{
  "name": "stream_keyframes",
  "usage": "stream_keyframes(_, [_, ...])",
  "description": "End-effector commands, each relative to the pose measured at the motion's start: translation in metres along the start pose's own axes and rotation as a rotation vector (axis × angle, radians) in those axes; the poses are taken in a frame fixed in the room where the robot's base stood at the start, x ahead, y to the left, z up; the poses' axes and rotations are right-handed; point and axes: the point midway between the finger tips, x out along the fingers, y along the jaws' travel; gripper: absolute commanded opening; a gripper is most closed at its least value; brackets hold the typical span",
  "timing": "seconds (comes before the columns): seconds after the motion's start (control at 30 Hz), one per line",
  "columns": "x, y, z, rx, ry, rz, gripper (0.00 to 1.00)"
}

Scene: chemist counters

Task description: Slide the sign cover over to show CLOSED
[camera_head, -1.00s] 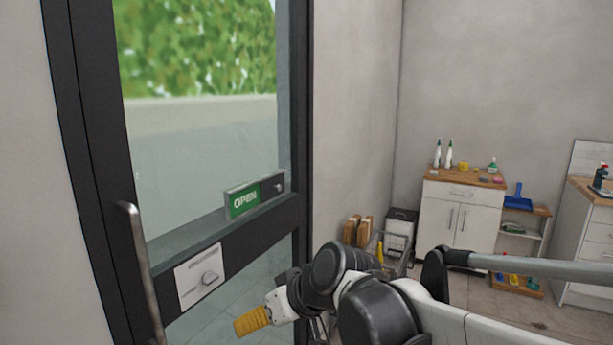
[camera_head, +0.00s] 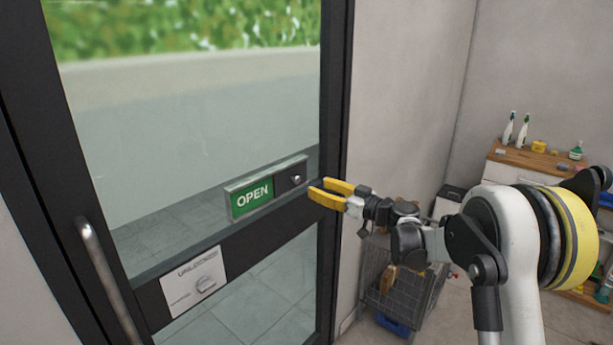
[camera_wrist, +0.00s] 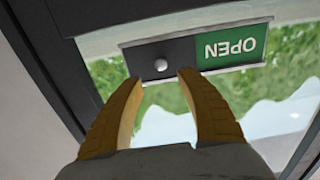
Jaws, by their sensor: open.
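The sign (camera_head: 228,205) is a metal frame on the glass door. Its green half reads OPEN (camera_head: 252,197) on the left. The dark sign cover (camera_head: 285,182) with a small round knob (camera_head: 297,179) covers the right half. My gripper (camera_head: 317,190) is open and empty, with yellow fingers, just right of the sign. In the wrist view the sign is upside down. There the dark cover (camera_wrist: 143,55) and its silver knob (camera_wrist: 161,65) lie ahead of my two spread fingertips (camera_wrist: 160,78), which look apart from the knob.
The door's dark frame (camera_head: 336,90) and the wall stand close to the right of the sign. A wire cart (camera_head: 400,300) stands on the floor below my arm.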

Motion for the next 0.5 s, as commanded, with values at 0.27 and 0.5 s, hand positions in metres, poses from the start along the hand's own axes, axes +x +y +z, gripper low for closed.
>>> stream_keyframes(0.27, [0.057, -0.001, 0.002, 0.001, -0.002, -0.003, 0.44])
stream_keyframes(0.5, [0.088, -0.001, 0.001, 0.002, -0.002, -0.002, 0.44])
